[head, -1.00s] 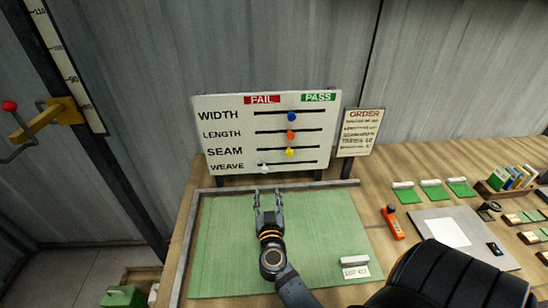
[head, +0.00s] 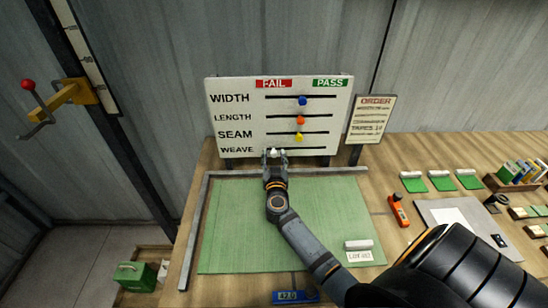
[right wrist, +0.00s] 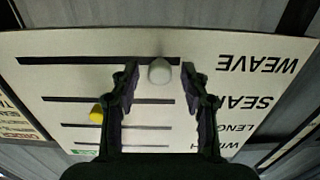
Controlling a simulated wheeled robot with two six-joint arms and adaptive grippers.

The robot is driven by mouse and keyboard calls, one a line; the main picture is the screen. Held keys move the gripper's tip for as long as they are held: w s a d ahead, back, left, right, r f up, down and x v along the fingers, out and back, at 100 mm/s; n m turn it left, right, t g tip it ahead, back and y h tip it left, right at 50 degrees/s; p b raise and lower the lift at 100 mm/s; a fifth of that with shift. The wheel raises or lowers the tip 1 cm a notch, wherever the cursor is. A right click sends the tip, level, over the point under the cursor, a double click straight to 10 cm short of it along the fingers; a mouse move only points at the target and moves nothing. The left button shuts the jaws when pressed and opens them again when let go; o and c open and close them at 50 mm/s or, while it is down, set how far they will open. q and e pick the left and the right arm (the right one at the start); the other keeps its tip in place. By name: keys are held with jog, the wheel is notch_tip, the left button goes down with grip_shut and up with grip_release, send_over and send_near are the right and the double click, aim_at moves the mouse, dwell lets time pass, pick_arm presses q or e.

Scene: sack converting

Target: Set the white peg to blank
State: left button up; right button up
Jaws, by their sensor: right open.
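The white peg (head: 274,151) sits in the WEAVE slot, the lowest row of the white board (head: 222,118), near the slot's left end on the FAIL side. My right gripper (head: 275,157) reaches up to it with open fingers. In the right wrist view, which shows the board upside down, the white peg (right wrist: 159,70) lies between the open fingertips of my right gripper (right wrist: 160,82), with a gap on each side. My left gripper is not in view.
Above are the blue peg (head: 302,101), orange peg (head: 300,120) and yellow peg (head: 299,137) in their slots. An order sign (head: 371,119) stands right of the board. The green mat (head: 235,230) below is mostly clear, with a white block (head: 358,245) at its right.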

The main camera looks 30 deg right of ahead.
aim_at(297, 148)
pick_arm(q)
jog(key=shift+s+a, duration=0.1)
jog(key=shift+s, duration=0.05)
pick_arm(e)
jog(key=shift+c, duration=0.4)
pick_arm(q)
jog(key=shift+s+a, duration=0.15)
pick_arm(e)
grip_shut()
jog(key=shift+s+d+r+p, duration=0.1)
jog(key=shift+s+d+p, duration=0.05)
jog(key=shift+p, duration=0.15)
jog(key=s+d+p, duration=0.1)
jog(key=d, duration=0.1)
jog(key=s+d+p, duration=0.1)
jog(key=d+p, duration=0.1)
jog(key=s+d+p, duration=0.1)
jog(key=s+d, duration=0.1)
jog(key=shift+s+d+p, duration=0.1)
jog(key=shift+d+p, duration=0.2)
jog(key=shift+d, duration=0.25)
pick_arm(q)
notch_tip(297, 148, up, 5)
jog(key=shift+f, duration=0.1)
pick_arm(e)
jog(key=shift+o, duration=0.4)
grip_release()
